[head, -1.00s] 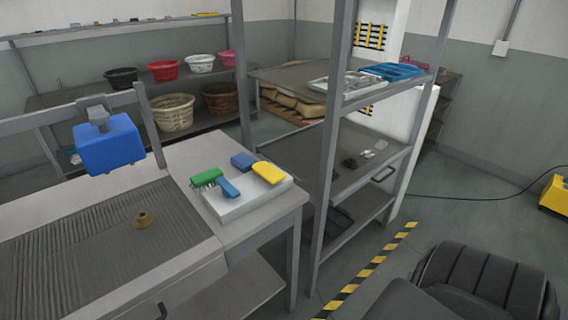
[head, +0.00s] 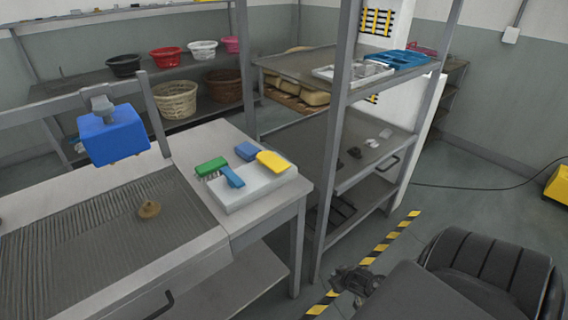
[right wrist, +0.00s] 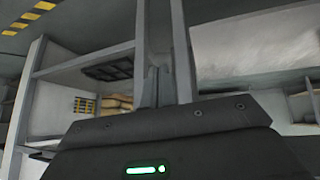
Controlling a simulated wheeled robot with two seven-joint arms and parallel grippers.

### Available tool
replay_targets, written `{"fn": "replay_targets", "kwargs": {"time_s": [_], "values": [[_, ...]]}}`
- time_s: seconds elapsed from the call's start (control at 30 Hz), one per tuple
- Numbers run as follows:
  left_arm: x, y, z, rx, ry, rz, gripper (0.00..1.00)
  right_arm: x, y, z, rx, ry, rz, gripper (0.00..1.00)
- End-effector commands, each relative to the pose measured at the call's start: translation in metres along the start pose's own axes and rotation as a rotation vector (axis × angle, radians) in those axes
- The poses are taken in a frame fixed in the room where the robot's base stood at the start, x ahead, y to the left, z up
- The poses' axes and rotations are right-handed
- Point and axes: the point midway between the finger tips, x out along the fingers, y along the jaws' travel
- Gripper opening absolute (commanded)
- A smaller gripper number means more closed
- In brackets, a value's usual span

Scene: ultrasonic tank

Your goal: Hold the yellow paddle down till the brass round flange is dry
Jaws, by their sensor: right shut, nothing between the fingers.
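The brass round flange (head: 149,210) lies on the ribbed grey drain surface (head: 95,235) at the left, below and to the right of a blue box (head: 112,135) hung from a frame. I cannot tell whether it is wet. The yellow paddle (head: 273,161) is at the right end of a white block (head: 250,188) on the bench. My right gripper (head: 345,278) is low at the lower middle, right of the bench and well away from the paddle. Its shut, empty fingers show in the right wrist view (right wrist: 160,85). My left gripper is out of view.
A grey shelf rack post (head: 334,150) stands close right of the bench. Floor with a yellow-black stripe (head: 385,249) is open to the right.

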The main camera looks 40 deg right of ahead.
Motion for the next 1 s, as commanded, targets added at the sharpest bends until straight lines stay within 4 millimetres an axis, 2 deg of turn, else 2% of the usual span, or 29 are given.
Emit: {"fn": "replay_targets", "kwargs": {"time_s": [0.03, 0.07, 0.1, 0.17, 0.2, 0.27, 0.3, 0.4, 0.5, 0.6, 0.73, 1.0], "values": [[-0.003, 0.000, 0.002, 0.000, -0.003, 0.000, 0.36, -0.022, 0.019, -0.065, 0.012, 0.095, 0.005, 0.00], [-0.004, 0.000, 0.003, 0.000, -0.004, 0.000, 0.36, -0.037, 0.026, -0.099, 0.024, 0.145, 0.004, 0.00], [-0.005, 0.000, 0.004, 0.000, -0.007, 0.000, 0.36, -0.059, 0.034, -0.143, 0.036, 0.211, 0.000, 0.00], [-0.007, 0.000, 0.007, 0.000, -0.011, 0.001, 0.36, -0.096, 0.037, -0.203, 0.045, 0.305, -0.016, 0.00], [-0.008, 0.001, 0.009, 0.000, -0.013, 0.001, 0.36, -0.122, 0.036, -0.238, 0.049, 0.365, -0.031, 0.00], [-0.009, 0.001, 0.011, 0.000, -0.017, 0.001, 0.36, -0.163, 0.029, -0.284, 0.045, 0.445, -0.059, 0.00], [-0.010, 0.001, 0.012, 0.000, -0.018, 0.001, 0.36, -0.189, 0.023, -0.308, 0.041, 0.493, -0.077, 0.00], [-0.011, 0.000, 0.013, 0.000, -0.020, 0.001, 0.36, -0.247, 0.002, -0.351, 0.023, 0.587, -0.130, 0.00], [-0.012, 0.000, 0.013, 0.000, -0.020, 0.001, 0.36, -0.289, -0.016, -0.373, 0.007, 0.648, -0.172, 0.00], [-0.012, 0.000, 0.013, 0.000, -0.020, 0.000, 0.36, -0.312, -0.027, -0.383, -0.004, 0.679, -0.196, 0.00], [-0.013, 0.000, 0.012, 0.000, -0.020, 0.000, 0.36, -0.321, -0.032, -0.386, -0.006, 0.692, -0.209, 0.00], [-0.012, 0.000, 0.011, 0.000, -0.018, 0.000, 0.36, -0.321, -0.031, -0.386, -0.005, 0.692, -0.209, 0.00]]}}
